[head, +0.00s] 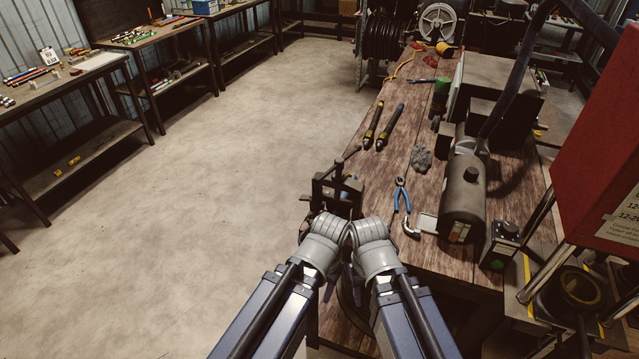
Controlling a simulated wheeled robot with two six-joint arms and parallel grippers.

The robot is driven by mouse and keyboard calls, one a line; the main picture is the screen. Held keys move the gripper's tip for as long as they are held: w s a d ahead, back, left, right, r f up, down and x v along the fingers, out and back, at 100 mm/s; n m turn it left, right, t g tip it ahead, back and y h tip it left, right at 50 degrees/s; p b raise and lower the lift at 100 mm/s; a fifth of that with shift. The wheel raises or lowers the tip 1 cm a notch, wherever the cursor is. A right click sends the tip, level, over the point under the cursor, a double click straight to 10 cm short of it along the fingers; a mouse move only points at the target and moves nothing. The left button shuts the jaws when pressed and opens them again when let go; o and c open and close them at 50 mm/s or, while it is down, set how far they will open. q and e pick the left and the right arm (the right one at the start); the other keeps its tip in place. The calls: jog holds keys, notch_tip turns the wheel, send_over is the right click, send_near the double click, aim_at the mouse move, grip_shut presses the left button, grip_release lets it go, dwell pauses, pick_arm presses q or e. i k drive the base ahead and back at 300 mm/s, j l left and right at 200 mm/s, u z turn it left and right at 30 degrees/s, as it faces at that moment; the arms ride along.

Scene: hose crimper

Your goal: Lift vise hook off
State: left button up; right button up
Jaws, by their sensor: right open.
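A dark metal vise (335,190) with a slanted bar handle is at the left edge of the wooden workbench (430,140). I cannot make out a separate hook on it. Both my arms reach up from the bottom, and their grey wrists meet just in front of the vise. My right gripper (352,221) is open, close to the vise's near side; its fingers are small and dark here. My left gripper (340,222) is right beside it, mostly hidden by the wrists, so its jaws cannot be read. Whether either touches the vise is unclear.
Blue-handled pliers (400,194), a small curved clamp-like tool (411,229) and a grey rag (421,158) lie on the bench right of the vise. A grey cylindrical machine (464,200) stands farther right. A red box (600,150) looms at the right edge. The floor at left is clear.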

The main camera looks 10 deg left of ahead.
aim_at(304, 198)
jog(key=i+j+z, duration=0.1)
jog(key=j+z, duration=0.3)
jog(key=j, duration=0.3)
jog(key=j+z, duration=0.35)
jog(key=j, duration=0.3)
jog(key=j+z, duration=0.25)
jog(key=j, duration=0.75)
